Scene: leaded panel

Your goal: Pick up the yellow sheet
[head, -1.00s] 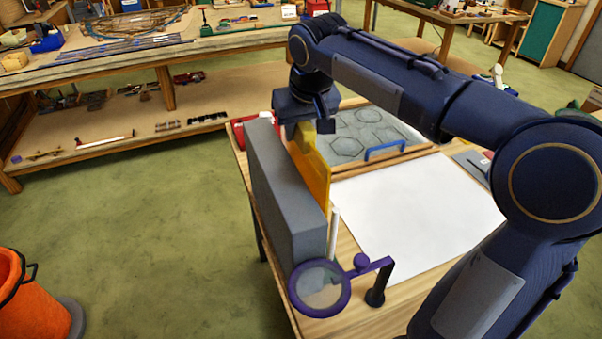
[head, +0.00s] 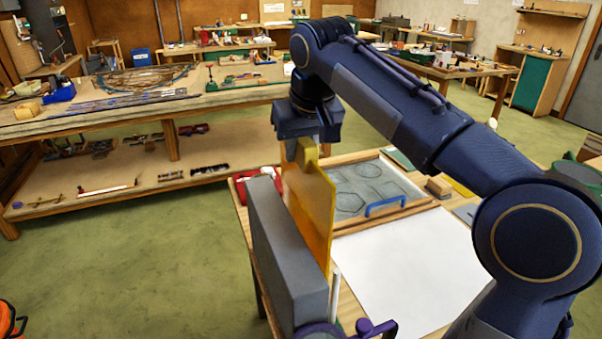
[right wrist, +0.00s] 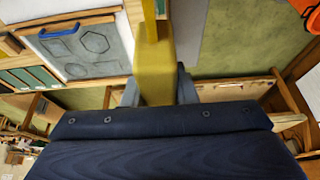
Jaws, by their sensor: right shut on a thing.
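The yellow sheet (head: 312,205) is a flat, see-through amber panel standing upright beside the grey block (head: 283,250) in the head view. My right gripper (head: 303,148) is shut on its top edge from above. In the right wrist view the sheet (right wrist: 157,70) runs edge-on between the two grey fingers (right wrist: 157,90). The sheet's lower edge is partly hidden by the grey block, so I cannot tell how far it is off the table. My left gripper is not in view.
White paper (head: 410,265) covers the table right of the sheet. Behind it lies a framed board with hexagon outlines (head: 352,205) and a blue handle (head: 385,206). A purple-rimmed magnifier (head: 320,330) stands at the front. A red box (head: 243,187) sits behind the block.

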